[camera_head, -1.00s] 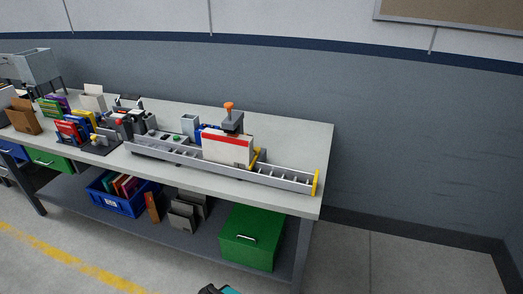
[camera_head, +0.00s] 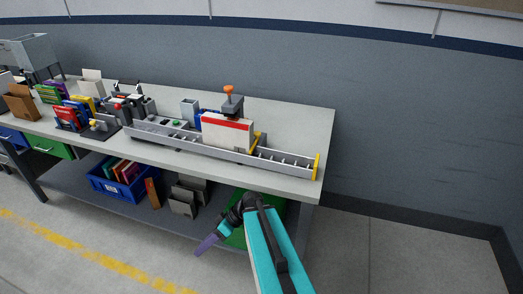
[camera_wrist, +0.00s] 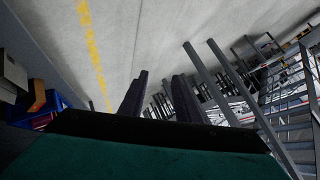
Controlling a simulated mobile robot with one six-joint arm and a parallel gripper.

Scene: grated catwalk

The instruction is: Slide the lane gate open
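A long grey lane (camera_head: 220,148) with rollers runs along the bench top. A white panel with a red stripe (camera_head: 227,133) stands upright across its middle; it looks like the lane gate, though I cannot be sure. A yellow piece (camera_head: 257,142) sits just right of the panel, and a yellow end plate (camera_head: 317,167) closes the lane's right end. My gripper (camera_head: 205,246) is low in front of the bench, well below and apart from the lane, pointing left. In the wrist view its two purple fingers (camera_wrist: 161,80) are spread with nothing between them. The lane is not visible there.
A grey stamp with an orange knob (camera_head: 231,101) stands behind the panel. Racks and books crowd the left of the bench (camera_head: 292,118); its right end is bare. Below are a blue bin (camera_head: 112,188), grey holders and a green box, partly hidden by my arm. The floor in front is clear.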

